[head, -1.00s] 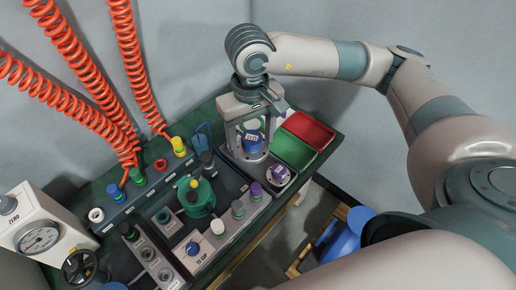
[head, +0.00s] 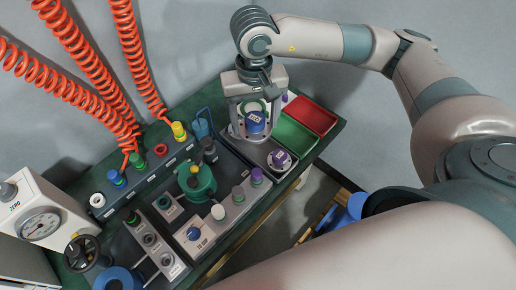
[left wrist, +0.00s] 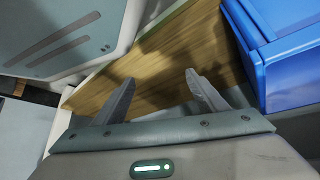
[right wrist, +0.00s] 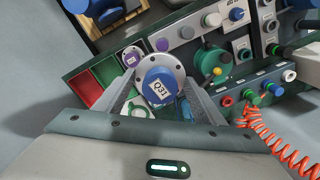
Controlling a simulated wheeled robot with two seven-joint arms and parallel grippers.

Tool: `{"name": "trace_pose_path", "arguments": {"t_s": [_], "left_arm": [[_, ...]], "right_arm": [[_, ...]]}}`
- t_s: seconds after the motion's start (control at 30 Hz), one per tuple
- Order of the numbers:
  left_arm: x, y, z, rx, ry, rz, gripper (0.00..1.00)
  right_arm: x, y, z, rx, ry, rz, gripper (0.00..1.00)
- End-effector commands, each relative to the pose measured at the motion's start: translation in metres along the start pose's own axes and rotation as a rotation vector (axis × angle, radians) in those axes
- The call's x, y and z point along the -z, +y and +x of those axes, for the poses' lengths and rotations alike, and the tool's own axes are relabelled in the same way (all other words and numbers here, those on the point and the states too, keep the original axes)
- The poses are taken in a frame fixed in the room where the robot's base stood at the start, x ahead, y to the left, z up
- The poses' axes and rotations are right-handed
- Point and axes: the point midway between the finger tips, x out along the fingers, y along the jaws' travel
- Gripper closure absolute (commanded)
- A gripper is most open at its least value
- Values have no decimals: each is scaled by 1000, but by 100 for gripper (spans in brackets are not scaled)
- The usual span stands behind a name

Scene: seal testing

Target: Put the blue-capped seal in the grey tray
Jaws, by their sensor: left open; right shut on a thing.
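The blue-capped seal (head: 254,122) has a round grey flange and a label reading Q31 on its cap; it shows closely in the right wrist view (right wrist: 158,82). My right gripper (head: 253,132) is shut on it, one finger on each side, with the cap upright. The grey tray (head: 261,152) lies just in front of this gripper, beside the green tray. A purple-capped seal (head: 279,158) stands in it. Whether the held seal touches anything below is hard to tell. My left gripper (left wrist: 158,88) is open and empty, away from the bench.
A green tray (head: 296,137) and a red tray (head: 312,113) stand right of the right gripper. A panel with a green valve body (head: 196,182) and several capped fittings is at left. Coiled orange hoses hang behind. A blue box (left wrist: 285,65) is near my left gripper.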

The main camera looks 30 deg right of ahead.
Motion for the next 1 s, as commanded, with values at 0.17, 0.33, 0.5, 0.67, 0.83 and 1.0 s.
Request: {"name": "trace_pose_path", "arguments": {"t_s": [0.17,0.33,0.5,0.67,0.83,1.0], "left_arm": [[-5,2,0,-2,-16,-2,34],[-14,1,-3,-1,-36,-1,34],[-28,-6,-6,5,-64,6,34],[-35,-15,-9,14,-82,12,34],[-42,-16,-12,16,-100,11,34],[-49,-13,-13,13,-115,7,34]], "right_arm": [[6,7,16,-2,-2,280,74],[13,17,32,-2,0,584,74],[18,27,50,-3,-1,887,74],[24,39,67,-3,0,1175,74],[29,55,85,-3,1,1483,74],[33,72,104,-4,3,1791,74]]}}
